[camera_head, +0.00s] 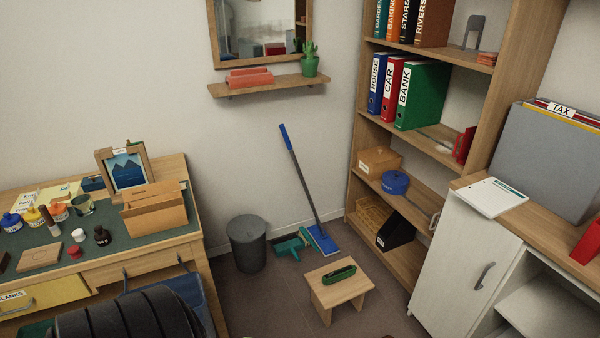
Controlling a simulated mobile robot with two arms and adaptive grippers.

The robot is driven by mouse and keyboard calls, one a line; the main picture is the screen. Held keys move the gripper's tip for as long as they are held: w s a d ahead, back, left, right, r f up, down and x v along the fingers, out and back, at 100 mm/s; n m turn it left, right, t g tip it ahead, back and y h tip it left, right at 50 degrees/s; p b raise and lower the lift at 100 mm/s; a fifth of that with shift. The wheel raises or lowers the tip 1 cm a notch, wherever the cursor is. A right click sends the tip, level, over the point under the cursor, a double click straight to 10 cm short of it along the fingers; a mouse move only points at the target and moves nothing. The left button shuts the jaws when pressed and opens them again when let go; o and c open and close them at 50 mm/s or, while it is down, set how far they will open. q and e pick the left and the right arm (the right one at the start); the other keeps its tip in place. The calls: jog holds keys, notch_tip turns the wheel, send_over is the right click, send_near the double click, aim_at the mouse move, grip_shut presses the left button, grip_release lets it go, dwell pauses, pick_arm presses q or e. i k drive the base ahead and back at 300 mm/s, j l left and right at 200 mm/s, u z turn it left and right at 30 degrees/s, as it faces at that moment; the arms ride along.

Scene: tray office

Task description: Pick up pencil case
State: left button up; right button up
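A small long green object with a dark strip along its top, which looks like the pencil case (338,274), lies on a low wooden stool (326,293) on the floor. It lies slightly slanted across the stool top, and nothing covers it. Neither of my grippers shows in the head view, so nothing is seen touching it.
A desk (160,231) with bottles and a letter holder stands left. A dark ribbed shape (130,316) fills the bottom left. A grey bin (248,243), a blue mop (322,240) and a shelf unit (352,210) stand behind the stool; a white cabinet (452,262) is right.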

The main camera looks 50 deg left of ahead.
aim_at(339, 275)
jog(key=u, duration=1.25)
jog(key=i+l+u, duration=0.35)
jog(key=i, duration=0.15)
jog(key=i+j, duration=0.05)
jog(key=j, duration=0.05)
